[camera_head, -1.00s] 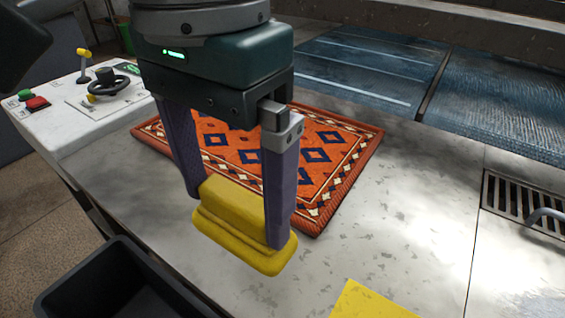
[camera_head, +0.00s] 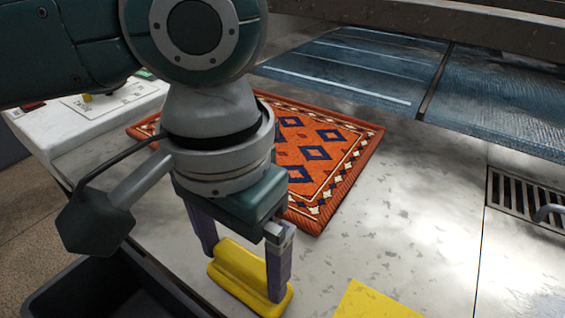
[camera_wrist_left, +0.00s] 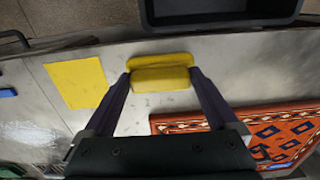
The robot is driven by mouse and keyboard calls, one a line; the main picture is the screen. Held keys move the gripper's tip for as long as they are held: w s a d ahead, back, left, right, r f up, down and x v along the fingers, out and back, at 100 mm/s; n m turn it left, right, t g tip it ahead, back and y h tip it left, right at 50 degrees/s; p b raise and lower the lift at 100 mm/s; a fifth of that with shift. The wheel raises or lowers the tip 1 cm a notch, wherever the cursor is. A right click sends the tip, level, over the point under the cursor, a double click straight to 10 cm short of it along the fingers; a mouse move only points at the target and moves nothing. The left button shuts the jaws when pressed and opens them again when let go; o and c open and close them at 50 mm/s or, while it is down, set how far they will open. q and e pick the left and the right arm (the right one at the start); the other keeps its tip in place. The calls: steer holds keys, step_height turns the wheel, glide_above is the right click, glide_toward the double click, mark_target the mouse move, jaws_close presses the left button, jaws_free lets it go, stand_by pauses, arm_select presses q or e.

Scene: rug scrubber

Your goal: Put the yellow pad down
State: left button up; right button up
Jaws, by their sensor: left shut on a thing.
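The yellow pad (camera_head: 240,268) is a thick block with a wider base flange. My left gripper (camera_head: 240,268) is shut on it, one purple-grey finger on each side, pointing down. The pad is close to the grey worktop near its front edge; I cannot tell whether it touches. In the left wrist view the pad (camera_wrist_left: 161,76) sits between the fingertips of the gripper (camera_wrist_left: 160,76). A flat yellow patch (camera_head: 372,302) lies on the worktop to the right of the pad, apart from it. My right gripper is not in view.
The orange patterned rug (camera_head: 345,160) lies on the worktop (camera_head: 410,240) behind the gripper. A black bin (camera_head: 105,285) stands below the front edge at left. A floor-type drain grate (camera_head: 515,200) is at right. A white control panel (camera_head: 100,115) is at left.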

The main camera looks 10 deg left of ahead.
mark_target(242, 263)
arm_select(q)
steer(key=o, duration=0.8)
step_height(242, 263, up, 12)
steer(key=p, duration=0.2)
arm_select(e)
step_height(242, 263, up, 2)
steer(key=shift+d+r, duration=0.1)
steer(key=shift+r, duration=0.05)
arm_select(q)
steer(key=s+d+f+t+h, duration=0.2)
steer(key=s+d+f+h, duration=0.2)
steer(key=d+f, duration=0.15)
steer(key=s+a+f+y, duration=0.1)
steer(key=s+a, duration=0.1)
steer(key=a, duration=0.3)
steer(key=s+a+f+n+t+y, duration=0.1)
steer(key=s+a+f, duration=0.1)
steer(key=s+a, duration=0.1)
steer(key=s+a+f+n+y, duration=0.1)
steer(key=s+a+f, duration=0.1)
steer(key=a, duration=0.4)
steer(key=shift+s+a+f+t+y, duration=0.25)
steer(key=shift+s+a+t+y, duration=0.05)
steer(key=shift+s+a+y, duration=0.1)
